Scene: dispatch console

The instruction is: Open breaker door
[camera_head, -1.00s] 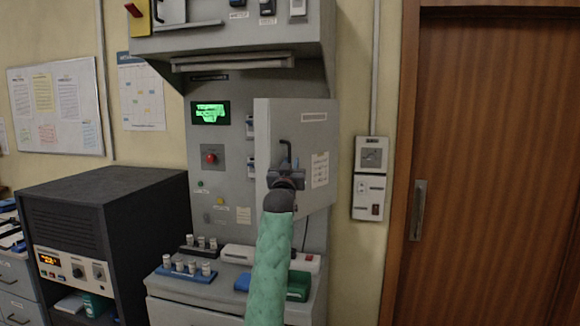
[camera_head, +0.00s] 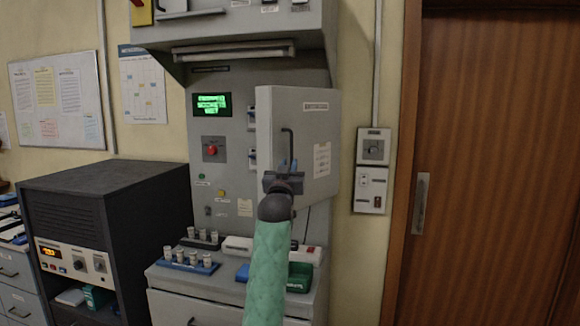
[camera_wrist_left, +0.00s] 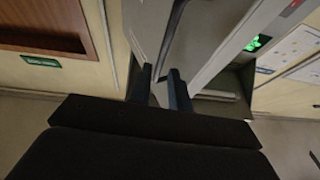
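The grey breaker door (camera_head: 315,120) stands partly open on the console, its left edge swung out towards me. Breakers (camera_head: 252,140) show in the gap left of it. Its dark bar handle (camera_head: 288,143) is upright on the door's front. My left gripper (camera_head: 282,166) is in front of the door at the handle's lower end. In the left wrist view its two fingers (camera_wrist_left: 161,82) are apart, with the lower end of the handle (camera_wrist_left: 172,40) in line with the gap between them. They do not look closed on it. My right gripper is not in view.
The console's lower ledge holds a blue tray of white-topped pieces (camera_head: 188,264) and a green box (camera_head: 300,277). A black cabinet (camera_head: 105,215) stands left. A wall switch box (camera_head: 372,170) and a wooden door (camera_head: 490,170) are right of the breaker door.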

